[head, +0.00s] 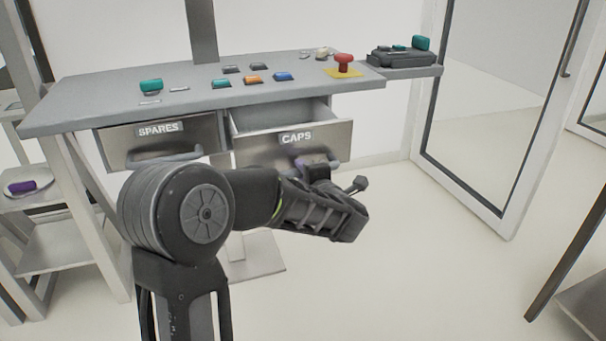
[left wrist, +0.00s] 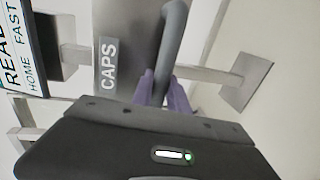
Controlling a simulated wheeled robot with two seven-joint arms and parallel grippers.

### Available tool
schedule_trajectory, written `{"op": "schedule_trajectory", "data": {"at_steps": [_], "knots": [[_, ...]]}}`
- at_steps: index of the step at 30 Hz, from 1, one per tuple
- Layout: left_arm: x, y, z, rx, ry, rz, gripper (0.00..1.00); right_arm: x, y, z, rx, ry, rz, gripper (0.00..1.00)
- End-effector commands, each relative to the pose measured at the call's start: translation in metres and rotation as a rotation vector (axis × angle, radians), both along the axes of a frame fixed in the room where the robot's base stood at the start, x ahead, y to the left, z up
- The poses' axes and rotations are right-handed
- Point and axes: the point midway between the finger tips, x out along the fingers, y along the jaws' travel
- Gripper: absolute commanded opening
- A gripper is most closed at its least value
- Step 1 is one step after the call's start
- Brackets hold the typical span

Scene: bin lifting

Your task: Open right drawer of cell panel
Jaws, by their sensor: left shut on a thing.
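The right drawer, labelled CAPS (head: 290,138), is partly pulled out of the grey cell panel (head: 200,100), and its inside shows from above. The left drawer, labelled SPARES (head: 160,133), is closed. My left gripper (head: 318,168) is at the front of the CAPS drawer, with its purple fingers shut on the bar handle. In the left wrist view the fingers (left wrist: 165,92) close around the grey handle (left wrist: 172,40) beside the CAPS label (left wrist: 108,65). My arm hides part of the drawer front's lower edge. My right gripper does not show.
On the panel top are coloured buttons (head: 252,80), a teal part (head: 151,86) and a red emergency knob (head: 343,62). A side tray (head: 415,70) holds a dark device. A framed door (head: 500,110) stands at right. The floor between is clear.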

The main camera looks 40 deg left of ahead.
Motion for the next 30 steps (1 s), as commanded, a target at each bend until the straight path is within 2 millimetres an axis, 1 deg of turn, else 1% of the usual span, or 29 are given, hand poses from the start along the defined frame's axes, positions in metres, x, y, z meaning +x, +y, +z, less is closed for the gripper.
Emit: {"op": "schedule_trajectory", "data": {"at_steps": [10, 11, 18, 26, 30], "knots": [[-0.0001, 0.0001, 0.0, 0.001, 0.001, 0.0, 0.0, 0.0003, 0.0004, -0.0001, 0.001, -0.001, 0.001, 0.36], [-0.0001, 0.0001, 0.0, 0.001, 0.001, 0.0, 0.21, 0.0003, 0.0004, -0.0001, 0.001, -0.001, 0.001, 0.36], [0.0, 0.0001, 0.0003, 0.0, 0.0, 0.0, 0.4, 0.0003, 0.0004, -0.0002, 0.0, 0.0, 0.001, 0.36], [-0.0001, -0.0002, 0.0008, 0.001, -0.001, 0.0, 0.41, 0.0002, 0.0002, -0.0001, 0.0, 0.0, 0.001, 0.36], [-0.0034, -0.0059, 0.0024, 0.0, -0.002, -0.001, 0.41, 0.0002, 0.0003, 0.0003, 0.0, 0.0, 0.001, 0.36]]}}
